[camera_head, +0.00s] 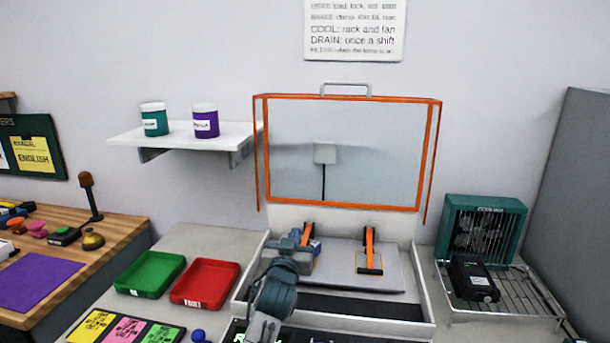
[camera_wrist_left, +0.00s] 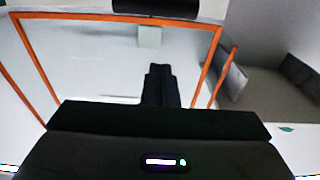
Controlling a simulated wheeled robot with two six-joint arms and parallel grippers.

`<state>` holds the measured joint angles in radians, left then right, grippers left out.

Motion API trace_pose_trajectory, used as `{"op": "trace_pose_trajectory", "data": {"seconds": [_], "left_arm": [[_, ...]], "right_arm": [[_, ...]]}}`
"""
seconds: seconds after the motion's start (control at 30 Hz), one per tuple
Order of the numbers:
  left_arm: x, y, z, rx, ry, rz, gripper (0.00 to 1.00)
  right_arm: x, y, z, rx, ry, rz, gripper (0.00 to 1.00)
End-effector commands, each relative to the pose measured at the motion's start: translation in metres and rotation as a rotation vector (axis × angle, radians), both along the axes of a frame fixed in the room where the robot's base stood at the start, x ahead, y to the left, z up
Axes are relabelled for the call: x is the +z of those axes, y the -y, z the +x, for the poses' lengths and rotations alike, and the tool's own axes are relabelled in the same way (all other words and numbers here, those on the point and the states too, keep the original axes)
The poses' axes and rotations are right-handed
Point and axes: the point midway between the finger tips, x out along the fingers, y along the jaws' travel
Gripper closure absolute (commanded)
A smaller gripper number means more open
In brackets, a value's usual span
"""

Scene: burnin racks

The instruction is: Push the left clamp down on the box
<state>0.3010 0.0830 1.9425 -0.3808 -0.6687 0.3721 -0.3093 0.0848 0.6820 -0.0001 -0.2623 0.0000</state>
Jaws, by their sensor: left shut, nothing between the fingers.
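The box (camera_head: 238,296) is a pale open tray with a grey plate (camera_head: 335,268) inside and its orange-framed clear lid (camera_head: 345,98) raised at the back. The left clamp (camera_head: 308,232) has an orange lever that stands up, partly hidden by my left gripper. My right gripper is not in view.
A green tray (camera_head: 150,273) and a red tray (camera_head: 204,282) lie left of the box. A teal fan unit (camera_head: 482,228) and a wire rack (camera_head: 515,296) with a black device (camera_head: 473,280) stand to the right. A shelf (camera_head: 185,138) with two jars is on the wall.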

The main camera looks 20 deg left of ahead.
Motion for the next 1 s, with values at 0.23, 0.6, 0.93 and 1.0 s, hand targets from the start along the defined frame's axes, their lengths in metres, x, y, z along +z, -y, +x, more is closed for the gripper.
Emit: {"op": "trace_pose_trajectory", "data": {"seconds": [0.23, 0.6, 0.93, 1.0], "left_arm": [[0.000, 0.000, 0.000, 0.000, -0.001, 0.000, 1.00], [-0.006, 0.010, -0.039, -0.001, 0.000, -0.002, 1.00], [-0.007, 0.025, -0.095, 0.000, 0.001, -0.002, 1.00], [-0.007, 0.026, -0.100, 0.000, -0.001, -0.001, 1.00]], "right_arm": [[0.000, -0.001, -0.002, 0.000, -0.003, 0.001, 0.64], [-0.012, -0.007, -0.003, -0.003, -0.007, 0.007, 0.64], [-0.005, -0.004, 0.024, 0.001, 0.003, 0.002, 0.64], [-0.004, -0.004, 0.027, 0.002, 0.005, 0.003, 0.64]]}}
